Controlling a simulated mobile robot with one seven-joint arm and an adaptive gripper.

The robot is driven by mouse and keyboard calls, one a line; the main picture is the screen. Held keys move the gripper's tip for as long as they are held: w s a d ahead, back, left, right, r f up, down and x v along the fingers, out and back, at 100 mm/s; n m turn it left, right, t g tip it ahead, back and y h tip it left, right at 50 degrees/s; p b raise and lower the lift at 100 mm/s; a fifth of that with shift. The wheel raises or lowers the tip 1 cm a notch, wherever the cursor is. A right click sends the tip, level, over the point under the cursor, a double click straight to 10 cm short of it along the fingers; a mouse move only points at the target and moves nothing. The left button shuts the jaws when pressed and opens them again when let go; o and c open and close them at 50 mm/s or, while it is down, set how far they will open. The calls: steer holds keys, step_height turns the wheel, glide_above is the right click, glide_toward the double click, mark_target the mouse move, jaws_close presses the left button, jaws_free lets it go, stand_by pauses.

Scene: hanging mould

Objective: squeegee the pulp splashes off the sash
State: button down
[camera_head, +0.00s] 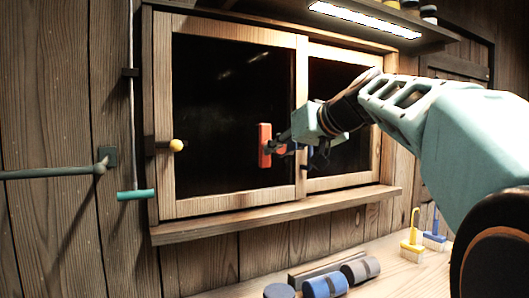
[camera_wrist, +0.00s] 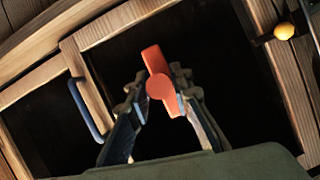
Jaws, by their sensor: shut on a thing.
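The window has a left sash (camera_head: 167,120) with a pale wooden frame and a dark pane (camera_head: 225,130). Faint light streaks (camera_head: 257,57) show high on the pane; I cannot tell whether they are splashes or reflections. My gripper (camera_head: 284,143) is in front of the pane's right part, near the middle stile. It is shut on an orange-red tool (camera_head: 264,140), which looks like the squeegee. In the wrist view the tool (camera_wrist: 155,60) is between the fingertips (camera_wrist: 160,98), with a round end facing the camera. Whether it touches the pane I cannot tell.
A yellow knob (camera_head: 176,145) stands out at the sash's left edge. A blue pull (camera_wrist: 85,110) is on the neighbouring frame. A wooden sill (camera_head: 270,217) juts out below.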

mark_target(284, 150)
steer(key=shift+s, duration=0.1)
steer(key=shift+s+d+f+b, duration=0.1)
steer(key=shift+s+d+b, duration=0.2)
steer(key=shift+s+b, duration=0.25)
steer(key=shift+s+d+b, duration=0.3)
steer(key=shift+s+b, duration=0.1)
steer(key=shift+s, duration=0.35)
